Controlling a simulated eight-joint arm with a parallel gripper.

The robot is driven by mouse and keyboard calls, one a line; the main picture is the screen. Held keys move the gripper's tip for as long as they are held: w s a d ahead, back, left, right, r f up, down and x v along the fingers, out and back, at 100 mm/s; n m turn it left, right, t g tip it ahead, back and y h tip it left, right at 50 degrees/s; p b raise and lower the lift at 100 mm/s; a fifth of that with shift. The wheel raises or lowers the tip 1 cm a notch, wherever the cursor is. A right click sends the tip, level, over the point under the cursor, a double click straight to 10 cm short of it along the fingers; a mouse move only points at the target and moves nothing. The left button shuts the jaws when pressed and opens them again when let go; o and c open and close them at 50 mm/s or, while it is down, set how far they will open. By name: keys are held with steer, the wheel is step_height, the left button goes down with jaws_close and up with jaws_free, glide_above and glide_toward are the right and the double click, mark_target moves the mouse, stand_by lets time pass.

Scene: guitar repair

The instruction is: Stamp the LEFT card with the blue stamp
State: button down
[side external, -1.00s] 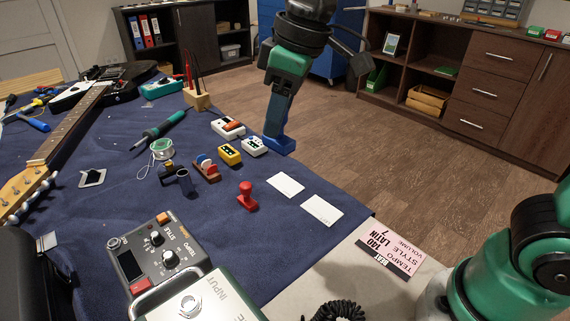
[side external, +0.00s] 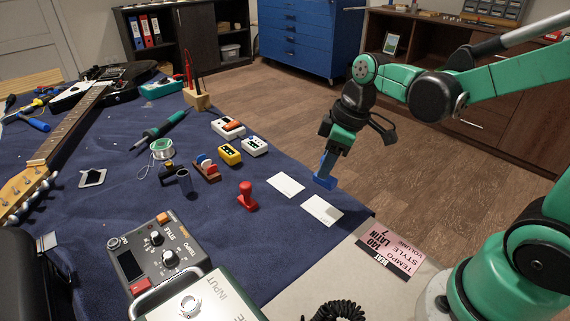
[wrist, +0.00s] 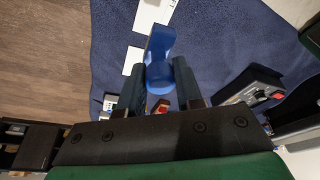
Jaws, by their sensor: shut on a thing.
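My gripper (side external: 332,160) is shut on the blue stamp (side external: 324,181), which points down beside the cards near the table's right edge. Two white cards lie on the blue cloth: the picture-left one (side external: 286,185) and the picture-right one (side external: 322,210). The stamp shows to the right of the first and behind the second; its height above the cloth is hard to tell. In the wrist view my gripper (wrist: 159,76) has the blue stamp (wrist: 160,45) between its fingers, partly covering the cards (wrist: 133,60). I see no mark on either card.
A red stamp (side external: 246,198) stands left of the cards. Small white and yellow pedals (side external: 230,154) sit behind them. A grey effects unit (side external: 158,250) is at the front. A pink card (side external: 390,248) lies at front right.

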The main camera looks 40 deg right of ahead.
mark_target(330, 177)
steer(key=shift+f, duration=2.95)
steer(key=shift+f, duration=0.5)
steer(key=shift+r, duration=3.5)
